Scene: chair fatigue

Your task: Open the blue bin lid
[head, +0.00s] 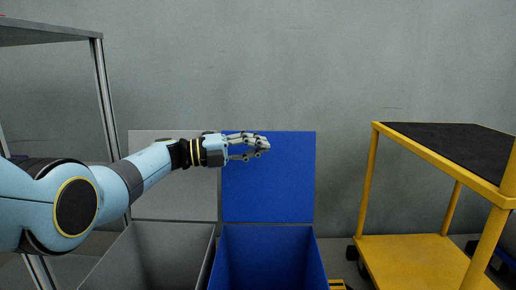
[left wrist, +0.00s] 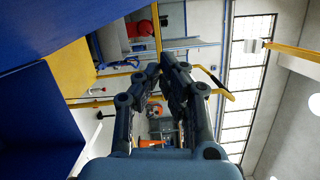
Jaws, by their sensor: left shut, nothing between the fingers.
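The blue bin (head: 268,258) stands at the bottom centre of the head view, and I see into its open top. Its blue lid (head: 285,190) stands upright behind the opening, against the grey wall. My left gripper (head: 265,144) is in front of the upper part of the lid, fingers pointing right. It is shut and empty. I cannot tell whether it touches the lid. In the left wrist view, the fingers (left wrist: 160,68) come close together, and blue surfaces (left wrist: 38,115) fill the left side. My right gripper is out of view.
A grey bin (head: 150,258) with its lid (head: 170,205) raised stands directly left of the blue one. A yellow cart (head: 415,255) with a black top is at the right. A metal rack (head: 104,95) is at the left.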

